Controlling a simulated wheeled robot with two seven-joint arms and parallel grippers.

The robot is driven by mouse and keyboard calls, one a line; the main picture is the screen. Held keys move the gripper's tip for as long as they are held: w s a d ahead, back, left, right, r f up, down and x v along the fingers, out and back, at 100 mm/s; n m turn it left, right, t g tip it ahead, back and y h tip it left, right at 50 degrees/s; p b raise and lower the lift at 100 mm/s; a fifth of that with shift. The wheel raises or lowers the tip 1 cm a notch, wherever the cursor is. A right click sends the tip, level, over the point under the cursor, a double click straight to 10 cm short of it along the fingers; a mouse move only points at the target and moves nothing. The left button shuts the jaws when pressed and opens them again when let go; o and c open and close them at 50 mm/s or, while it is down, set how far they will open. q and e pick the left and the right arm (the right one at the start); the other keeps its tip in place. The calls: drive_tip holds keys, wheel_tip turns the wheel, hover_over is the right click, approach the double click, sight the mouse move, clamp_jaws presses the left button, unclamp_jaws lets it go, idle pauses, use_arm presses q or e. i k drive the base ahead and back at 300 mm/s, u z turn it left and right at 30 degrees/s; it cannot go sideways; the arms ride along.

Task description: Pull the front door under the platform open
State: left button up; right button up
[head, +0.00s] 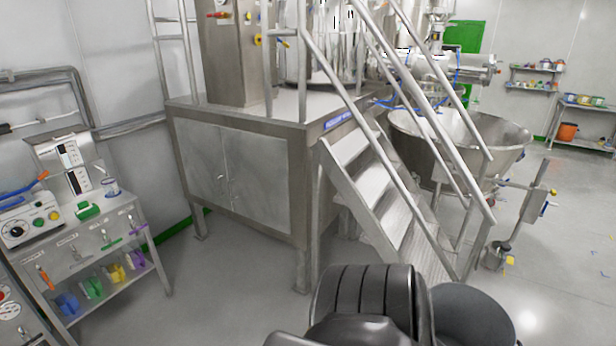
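The steel platform (240,113) stands left of centre, raised on short legs. Under its deck, the side facing me has two flat metal door panels, a left one (200,158) and a wider right one (262,185). Both look shut, flush with the frame. Small handles (228,186) show near the seam between them. I cannot tell which panel the task calls the front door. Neither of my grippers is in view, so none is seen at the doors.
Metal stairs (375,188) with railings descend from the platform's right side. A bench (120,225) with instruments and coloured bins stands at left. A large steel bowl (455,140) is behind the stairs. The grey floor (230,270) before the doors is clear.

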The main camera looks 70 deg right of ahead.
sight(257, 164)
drive_tip(key=z, duration=2.15)
drive_tip(key=i, duration=0.85)
drive_tip(key=u, duration=0.25)
